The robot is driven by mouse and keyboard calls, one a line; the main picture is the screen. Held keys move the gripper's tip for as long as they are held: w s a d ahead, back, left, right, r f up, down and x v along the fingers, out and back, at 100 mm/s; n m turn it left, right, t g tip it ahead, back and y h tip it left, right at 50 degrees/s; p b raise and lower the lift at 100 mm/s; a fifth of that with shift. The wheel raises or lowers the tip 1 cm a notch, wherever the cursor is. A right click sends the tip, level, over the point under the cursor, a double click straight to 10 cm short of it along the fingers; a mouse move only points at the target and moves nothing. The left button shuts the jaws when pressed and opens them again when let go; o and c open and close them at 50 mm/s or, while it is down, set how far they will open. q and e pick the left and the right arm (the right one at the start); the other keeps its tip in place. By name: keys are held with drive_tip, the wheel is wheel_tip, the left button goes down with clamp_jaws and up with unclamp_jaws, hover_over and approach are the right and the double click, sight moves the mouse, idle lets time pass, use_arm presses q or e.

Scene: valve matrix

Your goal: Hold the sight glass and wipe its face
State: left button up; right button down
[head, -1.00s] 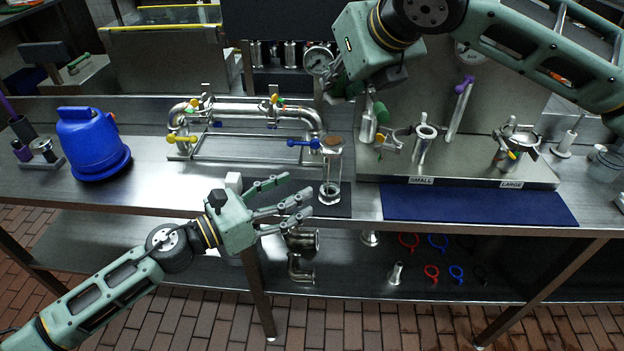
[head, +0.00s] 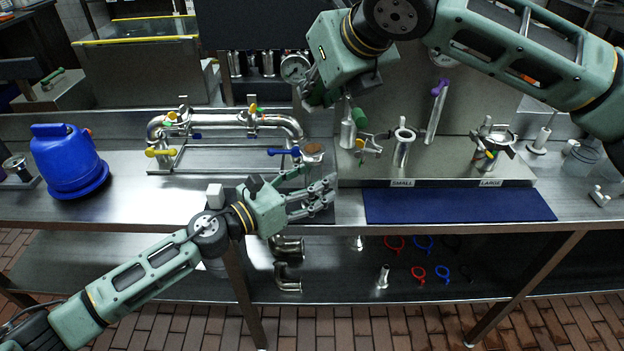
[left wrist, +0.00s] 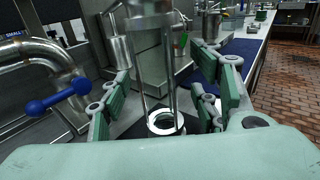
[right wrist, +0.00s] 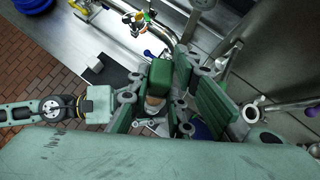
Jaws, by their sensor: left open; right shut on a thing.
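My right gripper (head: 318,98) is above and behind the glass, shut on a dark green block (right wrist: 160,76).
A steel pipe run (head: 225,120) with yellow and blue valve handles stands behind and left. A blue mat (head: 455,204) lies clear at right. A blue jug (head: 66,162) stands far left.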

use_arm(q)
clamp_jaws()
idle(0.4)
